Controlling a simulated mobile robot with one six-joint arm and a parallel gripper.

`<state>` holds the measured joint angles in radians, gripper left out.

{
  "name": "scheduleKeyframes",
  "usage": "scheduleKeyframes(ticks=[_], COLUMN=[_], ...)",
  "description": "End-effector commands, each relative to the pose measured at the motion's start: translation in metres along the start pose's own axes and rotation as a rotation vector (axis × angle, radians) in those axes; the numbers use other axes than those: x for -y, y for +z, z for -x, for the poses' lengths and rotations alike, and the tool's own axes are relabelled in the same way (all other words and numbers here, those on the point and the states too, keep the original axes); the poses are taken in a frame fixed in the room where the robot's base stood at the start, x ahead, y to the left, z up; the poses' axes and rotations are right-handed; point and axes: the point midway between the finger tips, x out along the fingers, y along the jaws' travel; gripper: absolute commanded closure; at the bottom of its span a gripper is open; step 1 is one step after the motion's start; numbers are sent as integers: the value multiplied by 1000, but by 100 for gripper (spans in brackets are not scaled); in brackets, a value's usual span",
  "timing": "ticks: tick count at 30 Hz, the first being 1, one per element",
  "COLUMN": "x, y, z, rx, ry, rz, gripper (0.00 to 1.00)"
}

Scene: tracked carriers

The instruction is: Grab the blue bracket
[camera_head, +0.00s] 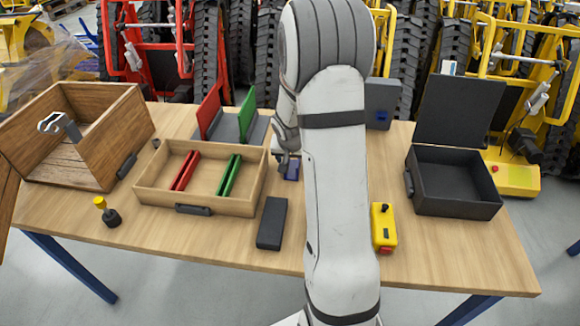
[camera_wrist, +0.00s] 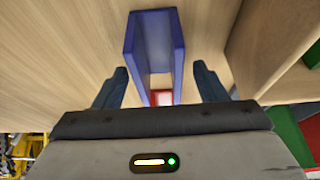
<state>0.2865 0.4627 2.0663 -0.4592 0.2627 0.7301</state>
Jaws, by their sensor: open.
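The blue bracket (camera_wrist: 178,50) lies on the table in the wrist view, between the two fingers of my gripper (camera_wrist: 161,90). The fingers are spread apart with a gap on each side of the bracket. A small red patch shows near the bracket's lower end in the wrist view.
The wooden tray (camera_head: 222,207) with red and green pieces stands close to the left. A dark block (camera_head: 272,223) lies in front. A yellow box (camera_head: 383,228) and an open black case (camera_head: 455,207) stand to the right. An open wooden box (camera_head: 108,158) is at the far left.

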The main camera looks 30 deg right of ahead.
Motion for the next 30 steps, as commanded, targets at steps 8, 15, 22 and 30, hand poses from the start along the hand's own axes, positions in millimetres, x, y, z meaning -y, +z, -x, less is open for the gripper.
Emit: scheduleKeyframes(ticks=[8, 15, 22, 30], x=[0, 0, -1, -1], y=[1, 1, 1, 1], z=[-3, -3, -3, -3], rx=[-1, -1, 0, 0], ry=[0, 0, 0, 1], rz=[0, 0, 0, -1], gripper=[35, 35, 41, 63])
